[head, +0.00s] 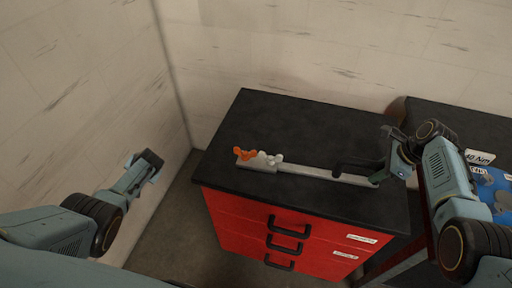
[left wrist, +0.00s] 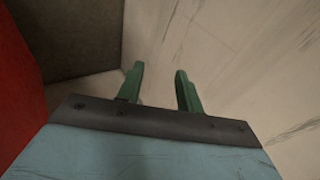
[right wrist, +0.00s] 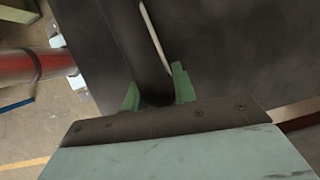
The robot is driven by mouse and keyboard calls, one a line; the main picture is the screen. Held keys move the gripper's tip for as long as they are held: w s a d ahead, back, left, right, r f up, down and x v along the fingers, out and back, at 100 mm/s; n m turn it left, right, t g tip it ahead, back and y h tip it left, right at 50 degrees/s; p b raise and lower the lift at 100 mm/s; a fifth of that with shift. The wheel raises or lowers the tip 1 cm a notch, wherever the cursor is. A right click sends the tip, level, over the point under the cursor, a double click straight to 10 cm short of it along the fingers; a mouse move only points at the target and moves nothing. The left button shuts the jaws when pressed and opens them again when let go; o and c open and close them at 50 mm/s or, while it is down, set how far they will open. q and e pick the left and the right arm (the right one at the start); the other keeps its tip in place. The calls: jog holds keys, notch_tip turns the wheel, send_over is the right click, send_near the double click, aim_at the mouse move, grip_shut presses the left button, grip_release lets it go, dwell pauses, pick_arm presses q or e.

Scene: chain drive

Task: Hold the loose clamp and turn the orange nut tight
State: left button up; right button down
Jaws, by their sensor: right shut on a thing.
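A long light-grey bar (head: 320,174) lies across the black cabinet top. The orange nut (head: 245,154) sits at its left end, beside small white lobed parts (head: 268,158). A dark clamp part (head: 352,165) stands at the bar's right end. My right gripper (head: 385,172) is there, shut on this dark part, which also runs between its green fingers in the right wrist view (right wrist: 137,45). The exact contact is partly hidden. My left gripper (head: 150,163) hangs left of the cabinet, well away from the nut. Its fingers (left wrist: 160,90) are apart with nothing between them.
A second dark surface (head: 450,115) stands at the right, with a blue item (head: 490,190) and a white label card (head: 480,157). Pale walls close the back and left.

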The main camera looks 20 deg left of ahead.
pick_arm(q)
jog(key=w+d+r+n+h, duration=0.1)
jog(key=w+d+r+n, duration=0.4)
jog(key=w+d+r, duration=0.2)
jog(key=n+g+h, duration=0.2)
jog(key=n+h, duration=0.5)
jog(key=n, duration=0.1)
send_near(245, 154)
jog(key=f, duration=0.7)
jog(key=shift+w+d+f, duration=0.15)
jog(key=shift+w+f, duration=0.1)
jog(key=shift+c, duration=0.2)
